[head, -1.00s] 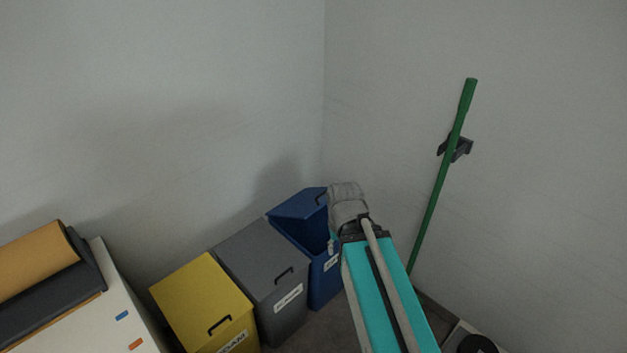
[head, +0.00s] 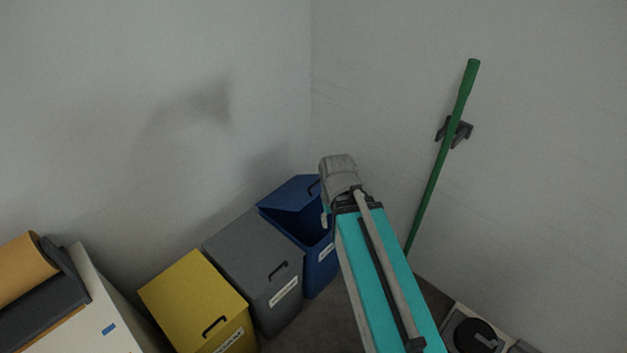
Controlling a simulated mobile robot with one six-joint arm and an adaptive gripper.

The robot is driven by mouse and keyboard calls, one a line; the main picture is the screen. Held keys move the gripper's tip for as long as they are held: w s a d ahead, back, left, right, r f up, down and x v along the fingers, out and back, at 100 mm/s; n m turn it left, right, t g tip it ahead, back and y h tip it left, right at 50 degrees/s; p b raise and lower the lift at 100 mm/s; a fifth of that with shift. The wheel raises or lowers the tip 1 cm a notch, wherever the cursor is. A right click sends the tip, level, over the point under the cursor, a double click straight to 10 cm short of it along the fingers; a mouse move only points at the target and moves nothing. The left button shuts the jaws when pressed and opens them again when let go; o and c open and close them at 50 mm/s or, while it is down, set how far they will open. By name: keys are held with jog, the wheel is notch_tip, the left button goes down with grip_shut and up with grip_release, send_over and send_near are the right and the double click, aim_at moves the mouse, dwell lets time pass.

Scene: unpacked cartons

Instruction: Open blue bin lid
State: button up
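The blue bin (head: 322,268) stands in the corner at the end of a row of bins. Its blue lid (head: 287,194) is raised at a slant, and the dark inside of the bin shows below it. The lid's dark handle (head: 314,187) is near my arm. My teal and grey arm reaches over the right side of the bin and covers part of it. My gripper's fingers are hidden behind the arm, so I cannot tell whether they touch the lid or handle.
A grey bin (head: 245,245) and a yellow bin (head: 190,295) stand shut to the left. A white cabinet (head: 105,310) with rolls is at far left. A green pole (head: 440,160) leans in a wall holder on the right. Dark equipment (head: 475,335) sits at lower right.

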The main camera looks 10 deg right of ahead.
jog(key=shift+w, duration=0.15)
jog(key=w+d+m, duration=0.1)
jog(key=w+m, duration=0.9)
jog(key=w, duration=1.9)
jog(key=shift+r+m+p, duration=0.3)
jog(key=shift+m, duration=0.1)
jog(key=shift+f, duration=0.2)
notch_tip(320, 180, down, 13)
jog(key=b, duration=1.3)
jog(key=shift+f+b, duration=0.2)
jog(key=shift+b, duration=0.2)
grip_shut()
